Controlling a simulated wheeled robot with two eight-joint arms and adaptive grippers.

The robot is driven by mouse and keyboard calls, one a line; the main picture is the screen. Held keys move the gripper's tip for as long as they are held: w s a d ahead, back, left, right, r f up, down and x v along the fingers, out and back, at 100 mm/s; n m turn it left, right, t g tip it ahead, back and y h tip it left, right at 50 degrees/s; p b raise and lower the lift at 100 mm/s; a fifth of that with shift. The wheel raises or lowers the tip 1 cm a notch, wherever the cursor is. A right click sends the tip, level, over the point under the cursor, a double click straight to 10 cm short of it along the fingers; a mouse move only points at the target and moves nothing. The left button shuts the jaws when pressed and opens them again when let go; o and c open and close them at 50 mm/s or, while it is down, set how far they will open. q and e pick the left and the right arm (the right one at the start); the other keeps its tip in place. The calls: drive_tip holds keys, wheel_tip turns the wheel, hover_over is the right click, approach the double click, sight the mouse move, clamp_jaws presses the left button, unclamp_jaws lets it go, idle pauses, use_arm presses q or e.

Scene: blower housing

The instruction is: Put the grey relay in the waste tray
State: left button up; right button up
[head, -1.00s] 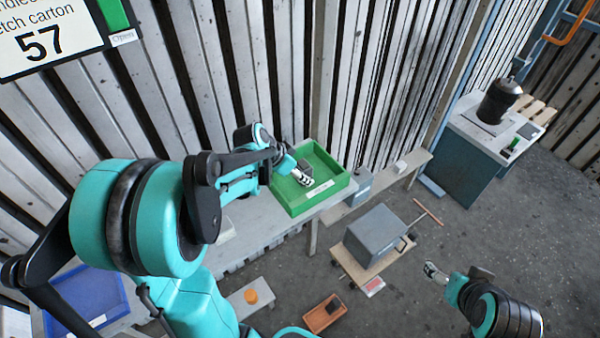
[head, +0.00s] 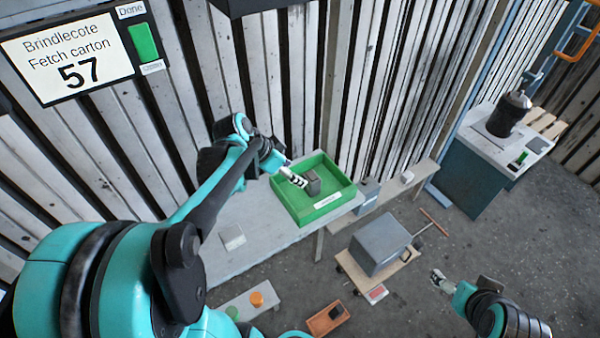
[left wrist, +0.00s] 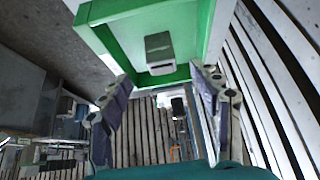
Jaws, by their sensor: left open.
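My left gripper (head: 296,180) is just left of the relay, over the tray's left side. In the left wrist view its two fingers (left wrist: 160,100) are spread wide with nothing between them. My right gripper (head: 437,276) hangs over the floor at the lower right, too small to read.
The tray stands on a pale bench (head: 265,228) against the slatted wall, with a light block (head: 232,237) on it. A grey box (head: 380,243) sits on a low trolley to the right. An orange tray (head: 328,318) lies below. A dark canister (head: 508,113) stands on a cabinet.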

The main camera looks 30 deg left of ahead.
use_arm(q)
drive_tip(key=s+d+r+n+t+y, duration=0.1)
drive_tip(key=s+d+n+y, duration=0.2)
drive_tip(key=s+d+n, duration=0.3)
drive_tip(key=shift+s+d+r, duration=0.2)
drive_tip(key=shift+s+d, duration=2.3)
drive_tip(key=shift+s, duration=0.55)
